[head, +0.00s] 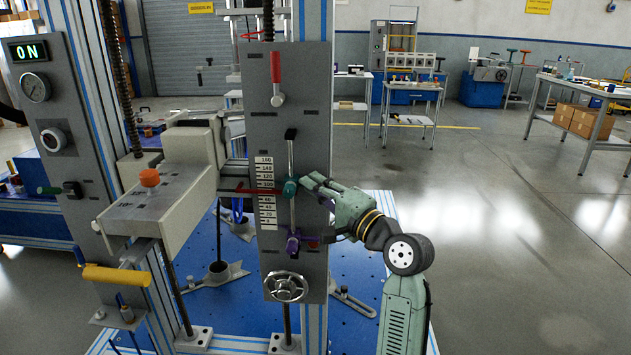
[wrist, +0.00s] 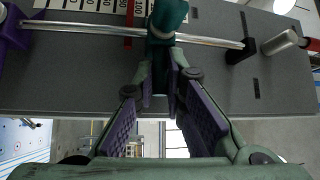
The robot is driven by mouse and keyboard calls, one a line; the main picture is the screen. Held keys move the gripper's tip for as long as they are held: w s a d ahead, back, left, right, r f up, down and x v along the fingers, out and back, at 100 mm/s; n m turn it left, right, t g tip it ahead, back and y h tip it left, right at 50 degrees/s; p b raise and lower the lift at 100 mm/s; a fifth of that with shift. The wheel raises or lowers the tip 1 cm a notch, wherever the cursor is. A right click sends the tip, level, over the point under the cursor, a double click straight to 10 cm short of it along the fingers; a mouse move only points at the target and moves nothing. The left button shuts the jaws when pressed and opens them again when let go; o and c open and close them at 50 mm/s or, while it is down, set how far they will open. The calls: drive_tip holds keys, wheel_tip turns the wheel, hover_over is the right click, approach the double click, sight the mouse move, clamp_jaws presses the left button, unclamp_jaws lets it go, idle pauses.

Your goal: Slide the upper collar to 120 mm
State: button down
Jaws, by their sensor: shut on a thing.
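The upper collar is teal (head: 290,187) and sits on a thin upright rod (head: 291,160) on the grey panel. My gripper (head: 305,183) comes from the right and is shut on the collar's side. In the wrist view the teal collar (wrist: 168,14) is at the top, with the fingers (wrist: 164,72) close together at its near end. A white scale (head: 266,190) stands left of the rod. A red pointer (wrist: 129,20) lies between the 80 and 100 marks in the wrist view. The purple lower collar (head: 293,243) sits lower on the rod.
A black bracket (head: 291,134) holds the rod's top. A red-handled lever (head: 277,75) is above, and a handwheel (head: 286,287) is below. A grey beam with an orange knob (head: 149,177) stands left of the panel. The floor right of my arm is open.

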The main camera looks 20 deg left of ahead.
drive_tip(key=shift+r, duration=0.1)
drive_tip(key=c, duration=1.7)
unclamp_jaws()
drive_tip(key=shift+o, duration=0.2)
drive_tip(key=v, duration=1.2)
drive_tip(key=shift+s, duration=0.1)
